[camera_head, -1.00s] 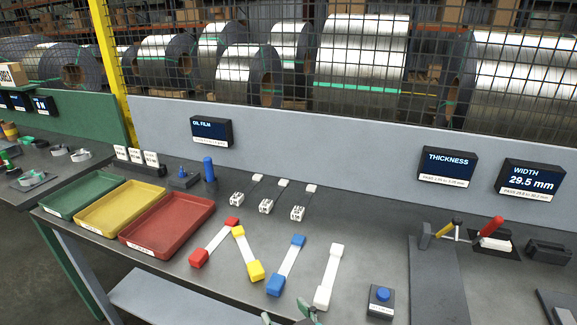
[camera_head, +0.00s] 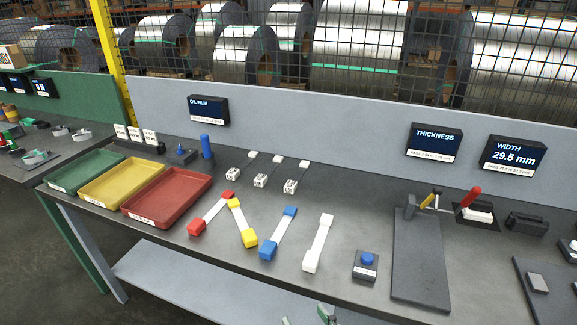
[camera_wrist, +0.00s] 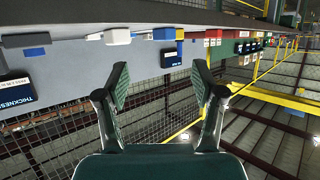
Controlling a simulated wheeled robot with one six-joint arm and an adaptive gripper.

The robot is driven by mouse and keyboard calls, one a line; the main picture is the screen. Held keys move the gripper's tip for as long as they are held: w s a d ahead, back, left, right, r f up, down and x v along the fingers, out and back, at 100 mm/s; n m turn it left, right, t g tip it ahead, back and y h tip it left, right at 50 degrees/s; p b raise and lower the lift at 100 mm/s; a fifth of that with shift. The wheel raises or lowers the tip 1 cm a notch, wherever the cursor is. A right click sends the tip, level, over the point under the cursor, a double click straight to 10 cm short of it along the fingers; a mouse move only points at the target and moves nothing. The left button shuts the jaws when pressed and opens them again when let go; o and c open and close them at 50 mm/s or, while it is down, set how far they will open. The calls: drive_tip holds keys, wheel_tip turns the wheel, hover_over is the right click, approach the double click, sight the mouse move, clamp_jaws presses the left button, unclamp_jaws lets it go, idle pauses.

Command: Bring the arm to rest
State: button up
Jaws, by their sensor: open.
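My gripper shows in the wrist view (camera_wrist: 160,82) with its two fingers spread wide apart and nothing between them. In the head view only small bits of its fingertips (camera_head: 305,318) show at the bottom edge, in front of the bench. The rest of my arm is out of view there. The gripper touches nothing that I can see.
The grey bench (camera_head: 345,190) holds green (camera_head: 50,186), yellow (camera_head: 83,197) and red (camera_head: 125,208) trays at left. Several strips with coloured ends lie mid-bench, including a white one (camera_head: 318,245). A blue button (camera_head: 367,260) and a red-handled clamp (camera_head: 471,196) stand at right. The WIDTH display (camera_head: 515,158) reads 29.5 mm.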

drive_tip(key=s+d+f+m+t+h, duration=0.1)
drive_tip(key=s+d+f, duration=0.35)
drive_tip(key=s, duration=0.35)
drive_tip(key=s+d+f+m+h, duration=0.1)
drive_tip(key=s+d+f+h, duration=0.1)
drive_tip(key=s+d+f, duration=0.35)
drive_tip(key=s+d+r+m+h, duration=0.1)
drive_tip(key=s+d+r, duration=0.1)
drive_tip(key=s, duration=0.7)
drive_tip(key=s+d+r+m+t+h, duration=0.1)
drive_tip(key=s+d+r, duration=0.1)
drive_tip(key=s, duration=0.7)
drive_tip(key=shift+s+d+r, duration=0.25)
drive_tip(key=shift+d, duration=0.2)
